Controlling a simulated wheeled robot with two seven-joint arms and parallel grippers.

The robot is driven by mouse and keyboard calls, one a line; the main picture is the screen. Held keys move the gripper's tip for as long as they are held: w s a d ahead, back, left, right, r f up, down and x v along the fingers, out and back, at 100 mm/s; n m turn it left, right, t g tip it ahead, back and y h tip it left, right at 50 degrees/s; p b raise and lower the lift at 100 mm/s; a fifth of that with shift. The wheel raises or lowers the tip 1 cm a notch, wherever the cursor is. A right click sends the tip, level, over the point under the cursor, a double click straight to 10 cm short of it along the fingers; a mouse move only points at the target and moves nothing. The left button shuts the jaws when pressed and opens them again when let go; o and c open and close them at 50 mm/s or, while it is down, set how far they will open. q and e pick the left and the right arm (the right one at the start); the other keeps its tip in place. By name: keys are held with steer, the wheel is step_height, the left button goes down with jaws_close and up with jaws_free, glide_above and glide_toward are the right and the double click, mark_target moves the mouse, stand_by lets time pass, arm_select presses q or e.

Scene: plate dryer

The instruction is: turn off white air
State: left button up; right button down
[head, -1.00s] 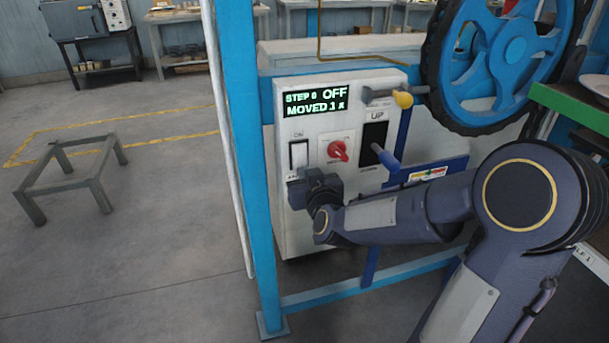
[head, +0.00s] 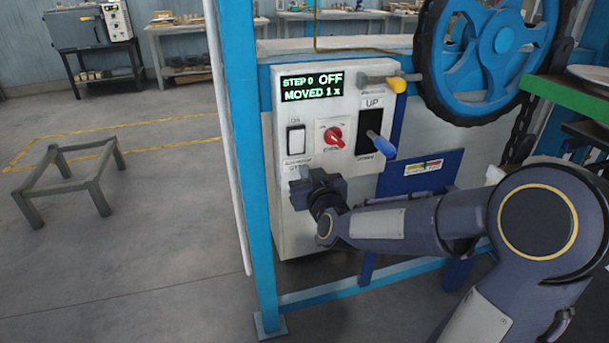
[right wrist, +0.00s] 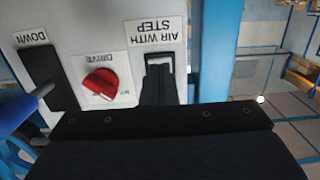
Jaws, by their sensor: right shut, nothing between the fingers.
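The white air switch (head: 296,140) is a rocker in a dark frame on the left of the white control panel (head: 330,225). "ON" stands above it and a small label below. In the right wrist view the switch (right wrist: 161,60) appears upside down beside the label "AIR WITH STEP", its lower part hidden by dark fingers. My right gripper (head: 297,185) is shut and empty, just below the switch in the head view, apart from its face there. The display (head: 312,87) reads "STEP 0 OFF" and "MOVED 1 x". My left gripper is not in view.
A red drive knob (head: 334,134) sits right of the switch. A blue-handled lever (head: 381,145) and a yellow-tipped lever (head: 397,84) stick out further right. A blue post (head: 246,150) stands close left of the panel. A large blue wheel (head: 500,45) is at upper right.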

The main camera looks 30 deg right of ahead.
steer(key=s+a+f, duration=0.1)
steer(key=s+a, duration=0.1)
steer(key=s, duration=0.6)
steer(key=shift+s+f, duration=0.3)
steer(key=s+a+f+g+y, duration=0.4)
steer(key=s+a+g, duration=0.1)
steer(key=s, duration=0.5)
steer(key=s+a+f+g+y, duration=0.4)
steer(key=s+a+g, duration=0.15)
steer(key=s, duration=0.45)
step_height(320, 180, up, 18)
steer(key=n+p, duration=0.1)
steer(key=p, duration=1.7)
steer(key=shift+s+d, duration=0.15)
steer(key=shift+d, duration=0.05)
steer(key=shift+g, duration=0.25)
